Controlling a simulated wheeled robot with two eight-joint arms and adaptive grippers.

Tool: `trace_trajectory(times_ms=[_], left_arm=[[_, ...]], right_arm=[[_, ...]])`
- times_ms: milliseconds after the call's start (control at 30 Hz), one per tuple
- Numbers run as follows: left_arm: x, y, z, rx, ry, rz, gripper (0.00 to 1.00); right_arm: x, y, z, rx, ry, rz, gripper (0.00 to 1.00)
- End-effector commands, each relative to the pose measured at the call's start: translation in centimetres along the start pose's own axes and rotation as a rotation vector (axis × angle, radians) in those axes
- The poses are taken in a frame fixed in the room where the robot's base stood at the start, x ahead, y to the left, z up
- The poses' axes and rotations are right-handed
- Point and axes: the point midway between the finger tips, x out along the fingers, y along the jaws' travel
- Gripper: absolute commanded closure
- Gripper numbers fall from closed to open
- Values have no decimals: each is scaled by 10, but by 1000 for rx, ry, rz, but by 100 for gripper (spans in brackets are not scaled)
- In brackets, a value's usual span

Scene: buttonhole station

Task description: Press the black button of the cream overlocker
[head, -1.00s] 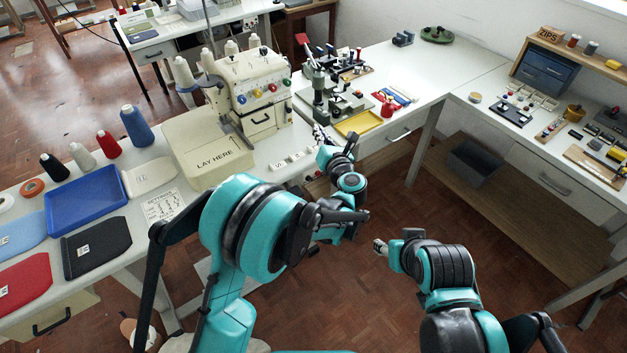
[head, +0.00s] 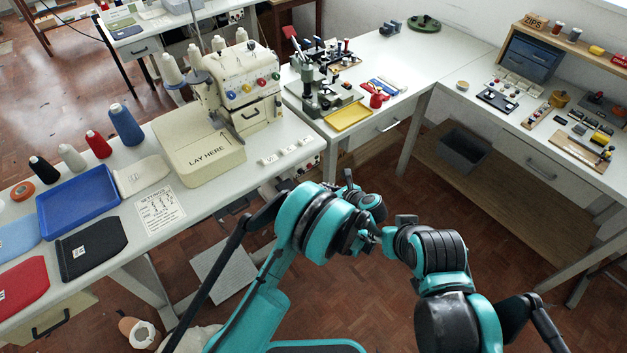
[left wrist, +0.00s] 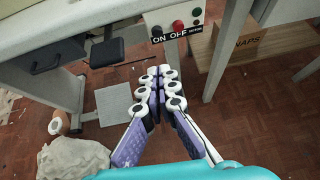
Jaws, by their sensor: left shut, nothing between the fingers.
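The cream overlocker (head: 240,85) stands on the white table in the head view, with coloured dials on its front. A pale switch box (left wrist: 167,17) hangs under the table edge in the left wrist view. It bears a dark button (left wrist: 156,30), a red button (left wrist: 178,25) and a smaller dark one (left wrist: 196,12) above ON and OFF labels. My left gripper (left wrist: 163,75) is shut and empty, in front of and below the box, apart from it. Its fingertips are hidden in the head view. My right arm shows, but its fingers are not clear.
A drawer unit (left wrist: 53,50) hangs under the table, left of the switch box. A pale floor plate (left wrist: 114,104) lies below. The open floor around my arms is brown tile.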

Motion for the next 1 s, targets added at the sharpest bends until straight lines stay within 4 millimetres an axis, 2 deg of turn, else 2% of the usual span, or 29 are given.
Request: trace_trajectory(times_ms=[500,733,1000], left_arm=[[102,1,-1,-1,0,2,100],[125,1,16,0,-1,1,100],[130,0,20,1,-1,-1,100]], right_arm=[[27,0,20,0,0,0,54],[35,0,25,0,0,0,54],[35,0,25,0,0,0,54]])
